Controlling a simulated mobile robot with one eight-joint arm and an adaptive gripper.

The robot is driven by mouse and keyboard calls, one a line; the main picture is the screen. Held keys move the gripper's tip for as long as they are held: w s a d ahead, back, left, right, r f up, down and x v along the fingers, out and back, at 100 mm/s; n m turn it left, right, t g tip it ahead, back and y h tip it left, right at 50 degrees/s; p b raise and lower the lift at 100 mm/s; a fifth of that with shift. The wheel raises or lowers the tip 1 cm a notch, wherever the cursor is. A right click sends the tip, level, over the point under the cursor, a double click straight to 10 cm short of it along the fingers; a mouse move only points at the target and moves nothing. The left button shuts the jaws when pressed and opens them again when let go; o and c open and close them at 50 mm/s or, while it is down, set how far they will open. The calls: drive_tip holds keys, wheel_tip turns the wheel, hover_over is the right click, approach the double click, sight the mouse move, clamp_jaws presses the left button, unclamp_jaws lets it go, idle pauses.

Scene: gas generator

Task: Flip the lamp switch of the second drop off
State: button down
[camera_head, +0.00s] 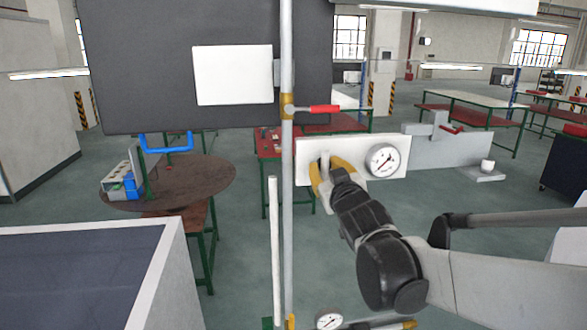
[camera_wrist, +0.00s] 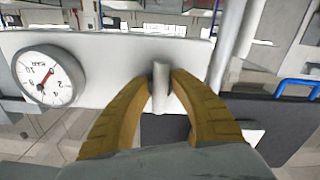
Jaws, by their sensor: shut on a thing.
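A white panel (camera_head: 348,148) stands at the centre of the head view, with a round gauge (camera_head: 383,160) on its right part. A small light grey lever (camera_wrist: 161,88) sticks out of the panel; it also shows in the head view (camera_head: 324,163). The frames carry no label that tells whether it is the lamp switch. My gripper (camera_wrist: 161,82) has its yellow fingers on both sides of the lever and is shut on it; in the head view my gripper (camera_head: 323,178) is at the panel's left part. The lever looks upright in the wrist view. No lit lamp can be picked out.
A vertical grey pipe (camera_head: 287,210) with a red-handled valve (camera_head: 322,109) runs left of the panel. A dark board (camera_head: 140,60) stands behind. A round brown table (camera_head: 205,182) holds small items. A grey bin (camera_head: 155,275) is at lower left. Another gauge (camera_head: 329,320) sits low.

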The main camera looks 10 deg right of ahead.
idle(0.4)
drive_tip(key=c, duration=1.1)
unclamp_jaws()
drive_tip(key=shift+w, duration=0.1)
drive_tip(key=s, duration=1.2)
drive_tip(key=s+f+m+g+b, duration=0.1)
drive_tip(key=s+f+g+b, duration=0.2)
drive_tip(key=f+b, duration=0.9)
drive_tip(key=s+f+m+g+b, duration=0.1)
drive_tip(key=s+f+g+b, duration=0.3)
drive_tip(key=f, duration=2.1)
drive_tip(key=s+f+m+g+b, duration=0.1)
drive_tip(key=s+f+g+b, duration=0.2)
drive_tip(key=s+f+b, duration=0.8)
wheel_tip(320, 180, down, 8)
drive_tip(key=b, duration=0.9)
drive_tip(key=shift+g, duration=0.4)
